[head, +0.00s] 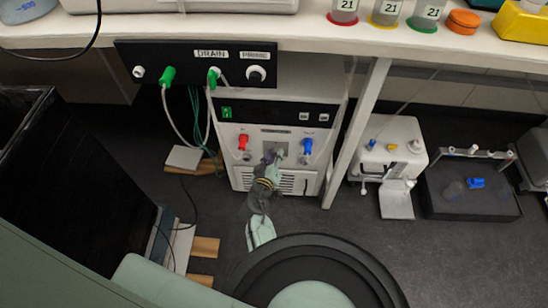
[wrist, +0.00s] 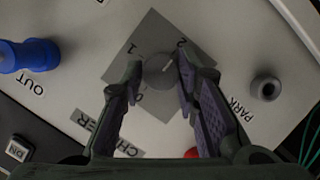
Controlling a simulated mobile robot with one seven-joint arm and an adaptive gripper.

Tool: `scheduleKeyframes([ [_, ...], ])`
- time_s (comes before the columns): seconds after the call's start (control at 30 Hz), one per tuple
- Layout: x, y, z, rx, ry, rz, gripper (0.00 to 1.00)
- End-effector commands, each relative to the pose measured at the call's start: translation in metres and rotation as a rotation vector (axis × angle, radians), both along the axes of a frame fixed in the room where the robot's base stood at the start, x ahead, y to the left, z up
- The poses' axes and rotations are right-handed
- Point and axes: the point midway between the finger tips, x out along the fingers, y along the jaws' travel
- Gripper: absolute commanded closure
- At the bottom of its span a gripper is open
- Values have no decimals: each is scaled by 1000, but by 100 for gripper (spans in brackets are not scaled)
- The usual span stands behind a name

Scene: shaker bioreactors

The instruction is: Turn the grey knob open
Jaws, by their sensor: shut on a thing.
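The grey knob (wrist: 159,71) is round and sits on a grey square plate (wrist: 150,35) marked 0, 1 and 2, on the sloping white panel. A light line on its face seems to point toward the 2 side; the exact angle is hard to read. My gripper (wrist: 159,73) has one fingertip on each side of the knob and is shut on it. In the head view my gripper (head: 276,156) reaches the front of the white chiller unit (head: 235,172) under the bench and hides the knob.
A blue fitting (head: 307,147) marked OUT and a red fitting (head: 243,142) flank the knob. A grey PARK peg (wrist: 266,87) stands nearby. A bench leg (head: 357,130) stands right of the unit. Green-handled valves (head: 167,76) sit on the black panel above.

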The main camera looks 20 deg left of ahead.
Motion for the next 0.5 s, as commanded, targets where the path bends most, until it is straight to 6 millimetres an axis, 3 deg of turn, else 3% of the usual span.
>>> scheduleKeyframes([
  [0.13, 0, 1, 1, 2, -1, 0, 99],
  [0.17, 1, 1, 1, 2, -1, 0, 71],
  [0.5, 0, 0, 0, 0, 0, 0, 51],
])
